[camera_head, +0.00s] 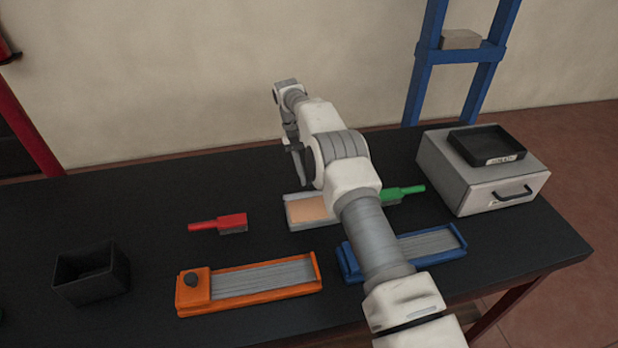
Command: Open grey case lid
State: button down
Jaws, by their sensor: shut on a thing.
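A small grey case (292,222) with a tan inside sits near the middle of the table. Its tan inside shows from above, and its right side is hidden behind my arm. My gripper (301,166) is above the back of the case, small and dark in the picture. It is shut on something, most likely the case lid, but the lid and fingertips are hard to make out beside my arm.
A red-handled brush (232,222) lies left of the case, a green-handled one (391,196) right. A black bin (92,275) stands left; a grey drawer box (465,198) bearing a black tray (487,145) stands right.

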dwell(0.7)
jog(key=c, duration=0.6)
grip_release()
jog(key=shift+r, duration=0.1)
jog(key=r+b, duration=0.1)
jog(key=r, duration=0.1)
jog(key=d+r+b, duration=0.1)
jog(key=r, duration=0.1)
jog(key=shift+s+d+r, duration=0.1)
jog(key=shift+s+r, duration=0.1)
jog(key=s+d+r+b, duration=0.1)
jog(key=d+r, duration=0.1)
jog(key=d, duration=0.1)
jog(key=s+d+r+b, duration=0.1)
jog(key=d+r, duration=0.1)
jog(key=d, duration=0.1)
jog(key=s+d+r+b, duration=0.1)
jog(key=d+r, duration=0.1)
jog(key=d, duration=0.1)
jog(key=shift+s+d+r, duration=0.2)
jog(key=shift+s+d, duration=0.05)
jog(key=shift+d, duration=0.15)
